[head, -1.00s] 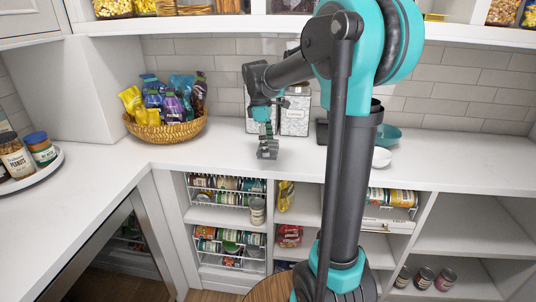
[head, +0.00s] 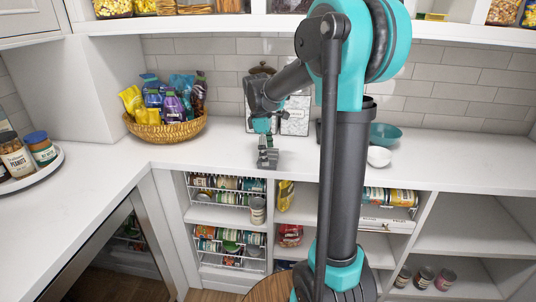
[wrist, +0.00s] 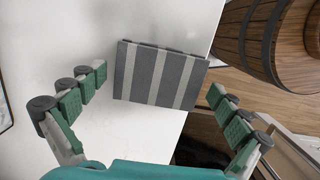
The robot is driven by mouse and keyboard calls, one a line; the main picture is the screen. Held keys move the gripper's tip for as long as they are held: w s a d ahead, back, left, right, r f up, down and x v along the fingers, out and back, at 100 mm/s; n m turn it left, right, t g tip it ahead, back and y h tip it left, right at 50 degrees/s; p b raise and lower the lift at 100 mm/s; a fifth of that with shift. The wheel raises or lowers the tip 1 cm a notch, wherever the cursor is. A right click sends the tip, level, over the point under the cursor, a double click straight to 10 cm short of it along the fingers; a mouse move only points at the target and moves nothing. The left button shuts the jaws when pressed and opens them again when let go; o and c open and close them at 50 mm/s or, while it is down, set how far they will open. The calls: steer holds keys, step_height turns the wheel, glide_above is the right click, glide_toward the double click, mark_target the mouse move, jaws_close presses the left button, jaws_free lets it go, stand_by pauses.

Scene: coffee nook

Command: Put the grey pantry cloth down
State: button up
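The grey cloth (wrist: 158,77), a flat folded piece with pale and dark stripes, shows in the wrist view between and beyond my fingertips. It is over the white counter, with its right side at or slightly past the counter's edge. My gripper (wrist: 157,82) has its green-padded fingers spread wide, with a visible gap on either side of the cloth. In the head view my gripper (head: 268,165) points down near the counter's front edge. The cloth cannot be made out clearly there, and I cannot tell whether it lies flat on the surface.
The white counter (head: 220,160) is clear around my gripper. A wicker basket of bags (head: 170,130) stands left. White patterned canisters (head: 296,115) stand behind. A white bowl (head: 379,157) and a teal bowl (head: 385,135) are right. A wooden barrel (wrist: 250,40) stands below the counter's edge.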

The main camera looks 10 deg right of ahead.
step_height(320, 180, up, 12)
steer(key=a, duration=0.1)
steer(key=shift+w+a, duration=0.3)
steer(key=shift+a, duration=0.05)
steer(key=shift+s, duration=0.1)
stand_by(0.4)
